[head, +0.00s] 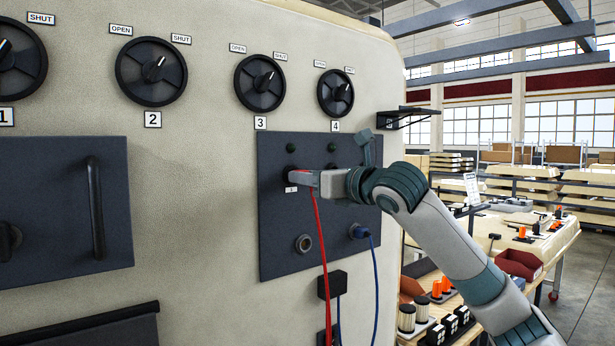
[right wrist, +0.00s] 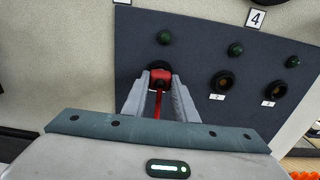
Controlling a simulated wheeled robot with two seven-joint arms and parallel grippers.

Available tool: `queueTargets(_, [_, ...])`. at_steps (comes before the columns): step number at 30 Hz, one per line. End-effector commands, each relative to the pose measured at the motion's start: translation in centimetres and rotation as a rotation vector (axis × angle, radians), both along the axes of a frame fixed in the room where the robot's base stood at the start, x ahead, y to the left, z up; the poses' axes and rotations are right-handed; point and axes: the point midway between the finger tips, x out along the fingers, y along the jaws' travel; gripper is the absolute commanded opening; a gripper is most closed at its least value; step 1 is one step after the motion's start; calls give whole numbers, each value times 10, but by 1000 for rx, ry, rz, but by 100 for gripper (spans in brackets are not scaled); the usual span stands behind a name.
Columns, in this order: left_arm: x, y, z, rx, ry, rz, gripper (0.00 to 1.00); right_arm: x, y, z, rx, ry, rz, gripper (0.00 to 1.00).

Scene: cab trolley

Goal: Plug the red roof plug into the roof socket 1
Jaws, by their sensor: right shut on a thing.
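My right gripper (head: 300,178) is at the upper left of the dark roof panel (head: 275,225), its fingers pointing at the panel. In the right wrist view it is shut on the red roof plug (right wrist: 160,76), held between the fingertips. The plug's front meets the dark round roof socket 1 (right wrist: 159,65), with no clear gap showing. I cannot tell how deep it sits. The red cable (head: 322,245) hangs down from the gripper. In the head view the fingers mostly hide the plug and socket. My left gripper is not in view.
Sockets 2 (right wrist: 222,82) and 3 (right wrist: 275,90) are to the right, below green lamps. A blue plug (head: 358,232) with a blue cable is at the panel's lower right, beside a grey-ringed socket (head: 304,243). A loaded trolley table (head: 540,250) stands at the right.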

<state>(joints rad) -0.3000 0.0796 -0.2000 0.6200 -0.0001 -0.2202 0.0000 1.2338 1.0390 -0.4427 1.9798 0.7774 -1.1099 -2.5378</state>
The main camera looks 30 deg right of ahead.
Motion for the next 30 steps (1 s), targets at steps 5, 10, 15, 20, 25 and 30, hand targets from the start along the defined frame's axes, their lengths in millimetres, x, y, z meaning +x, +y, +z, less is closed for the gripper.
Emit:
queueTargets(5, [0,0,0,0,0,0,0,0,0,0,0,0,0,0])
queueTargets(10, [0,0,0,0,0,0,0,0,0,0,0,0,0,0])
queueTargets(15, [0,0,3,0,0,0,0,3,1,0,0,0,0,0])
queueTargets(20, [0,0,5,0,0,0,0,5,1,1,0,0,1,0])
queueTargets(25, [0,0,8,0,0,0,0,8,1,0,0,0,1,0])
queueTargets(30, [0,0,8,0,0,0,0,9,1,0,0,0,0,48])
